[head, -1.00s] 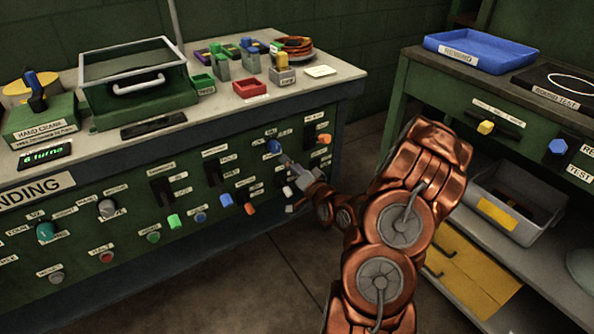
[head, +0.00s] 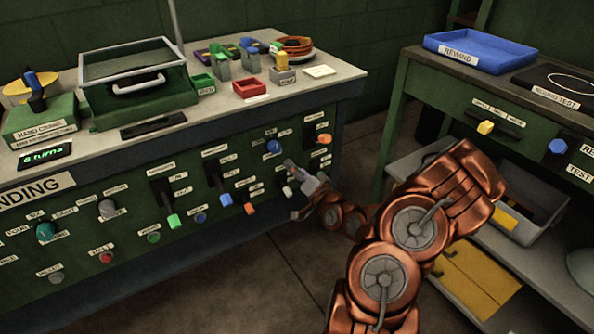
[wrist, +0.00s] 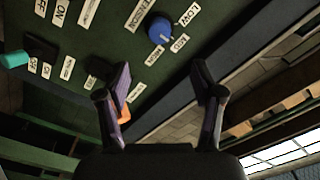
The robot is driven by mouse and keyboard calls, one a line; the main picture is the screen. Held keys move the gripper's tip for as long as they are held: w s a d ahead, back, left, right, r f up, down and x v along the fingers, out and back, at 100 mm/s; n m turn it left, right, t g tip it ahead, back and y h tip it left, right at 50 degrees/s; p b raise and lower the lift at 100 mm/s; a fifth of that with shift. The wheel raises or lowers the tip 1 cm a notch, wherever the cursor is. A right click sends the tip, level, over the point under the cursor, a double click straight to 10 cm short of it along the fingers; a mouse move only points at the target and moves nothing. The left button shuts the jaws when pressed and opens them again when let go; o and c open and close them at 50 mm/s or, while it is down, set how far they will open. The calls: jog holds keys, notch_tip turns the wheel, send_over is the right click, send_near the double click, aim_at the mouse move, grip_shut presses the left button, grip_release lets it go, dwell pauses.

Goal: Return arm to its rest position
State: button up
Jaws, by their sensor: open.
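My copper-coloured arm (head: 415,225) reaches from the bottom of the head view toward the green control panel at the left. My gripper (head: 289,176) is near the panel's right part, below and to the right of a blue knob (head: 274,146). In the wrist view my gripper (wrist: 162,78) has its two fingers spread apart with nothing between them. The blue knob (wrist: 160,30) shows beyond the fingers, apart from them. An orange switch handle (wrist: 125,114) is partly hidden by the left finger.
The winding bench (head: 340,78) carries a hand crank, small bins and a copper coil. A second bench (head: 408,68) at right holds a blue tray (head: 480,48), with a grey bin (head: 540,225) and yellow drawers below. Open floor (head: 290,270) lies between the benches.

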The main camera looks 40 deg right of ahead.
dwell(0.7)
jog(key=s+a+f+n+g+y, duration=0.25)
jog(key=a+n+g, duration=0.2)
jog(key=a, duration=0.25)
jog(key=s+a+f+n+g+y, duration=0.1)
jog(key=a+f+n+g, duration=0.25)
jog(key=a+g, duration=0.25)
jog(key=s+a+r+n+g+h, duration=0.1)
jog(key=s+a+r+g, duration=0.3)
jog(key=s, duration=0.6)
jog(key=s+a+r+n+g, duration=0.1)
jog(key=s+a+r+g, duration=0.2)
jog(key=s+a+r, duration=0.55)
jog(key=s+a+r+n+g+h, duration=0.1)
jog(key=s+a+r+g, duration=0.15)
jog(key=s, duration=1.05)
notch_tip(320, 180, up, 23)
jog(key=p, duration=2.1)
jog(key=shift+s+d, duration=0.25)
jog(key=shift+d, duration=0.2)
jog(key=shift+f, duration=0.1)
